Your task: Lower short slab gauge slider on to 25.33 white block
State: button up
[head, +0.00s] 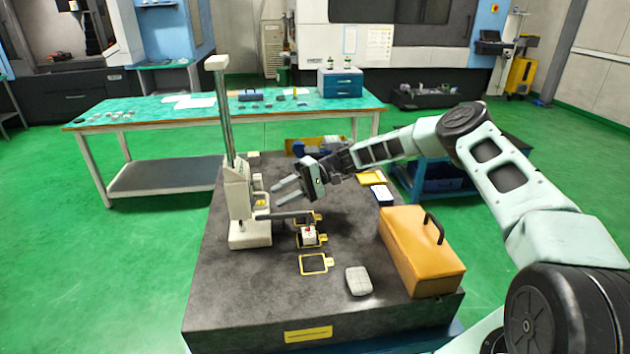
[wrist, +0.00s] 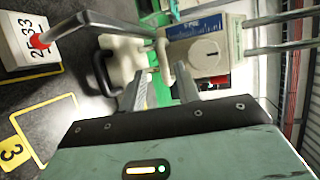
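The height gauge stands at the left of the dark slab, with its slider (head: 238,192) low on the upright column. In the wrist view the slider (wrist: 205,55) shows a blue display and a round dial. A thin arm reaches from the slider to a red tip (wrist: 40,40) over the white block (wrist: 20,42) marked 25.33. The block (head: 308,238) sits in a yellow outline; I cannot tell whether the tip touches it. My gripper (head: 275,194) is beside the slider. Its fingers (wrist: 163,80) are apart with nothing clearly gripped between them.
An orange case (head: 420,250) with a black handle stands at the slab's right. A pale grey item (head: 358,281) lies near the front. An empty yellow outline (head: 314,264) is in front of the block. A green-topped bench (head: 190,115) stands behind.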

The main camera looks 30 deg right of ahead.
jog(key=b+v, duration=0.4)
jog(key=v, duration=1)
jog(key=shift+b, duration=0.35)
jog(key=s+a+r+n+g+h, duration=0.2)
jog(key=s+a+h, duration=0.2)
jog(key=s+a, duration=0.65)
jog(key=s+a+r+n+g+h, duration=0.2)
jog(key=s+a+h, duration=0.3)
jog(key=a, duration=1.1)
jog(key=s+a+n+t+h, duration=0.1)
jog(key=s+a+n+h, duration=0.2)
jog(key=s, duration=0.9)
jog(key=s+d+t+h, duration=0.1)
jog(key=s+d+t, duration=0.1)
jog(key=s, duration=0.5)
jog(key=s+d+t+h, duration=0.2)
jog(key=s+d, duration=0.1)
jog(key=s, duration=0.5)
jog(key=shift+s+d+f+n, duration=0.15)
jog(key=shift+s+d+n, duration=0.15)
jog(key=shift+n, duration=0.1)
jog(key=shift+w, duration=0.1)
